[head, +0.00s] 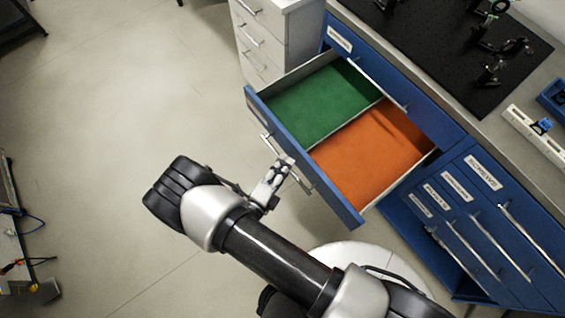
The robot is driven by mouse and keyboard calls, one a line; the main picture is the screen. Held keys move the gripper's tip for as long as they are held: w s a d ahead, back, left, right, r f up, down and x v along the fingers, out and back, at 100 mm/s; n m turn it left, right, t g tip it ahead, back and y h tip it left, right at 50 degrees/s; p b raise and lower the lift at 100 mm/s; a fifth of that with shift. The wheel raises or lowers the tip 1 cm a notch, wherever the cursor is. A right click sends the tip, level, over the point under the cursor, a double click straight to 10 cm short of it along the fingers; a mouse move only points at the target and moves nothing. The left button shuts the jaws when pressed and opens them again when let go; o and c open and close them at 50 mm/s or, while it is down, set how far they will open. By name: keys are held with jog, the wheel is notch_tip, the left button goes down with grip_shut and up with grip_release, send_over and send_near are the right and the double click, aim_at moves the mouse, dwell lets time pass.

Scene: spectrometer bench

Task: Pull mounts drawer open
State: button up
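A blue-fronted drawer (352,212) stands well out from the blue bench cabinet. Its label is not readable here, so I cannot tell by name whether it is the mounts drawer. Inside are a green section (318,103) and an orange section (372,155), split by a thin divider. A metal bar handle (266,143) runs along its front. My gripper (284,166) is at the middle of this handle, overlapping it. The fingers are small and partly hidden, so I cannot tell whether they are closed around the bar.
A closed blue drawer (400,85) is above the open one. Several narrow labelled drawers (470,215) are to the right. A white drawer unit (262,40) stands at left. The benchtop holds a black optical board (425,35) with mounts.

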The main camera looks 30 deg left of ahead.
jog(key=s+r, duration=0.2)
jog(key=s, duration=1)
jog(key=shift+w+d+r, duration=0.1)
dwell(0.4)
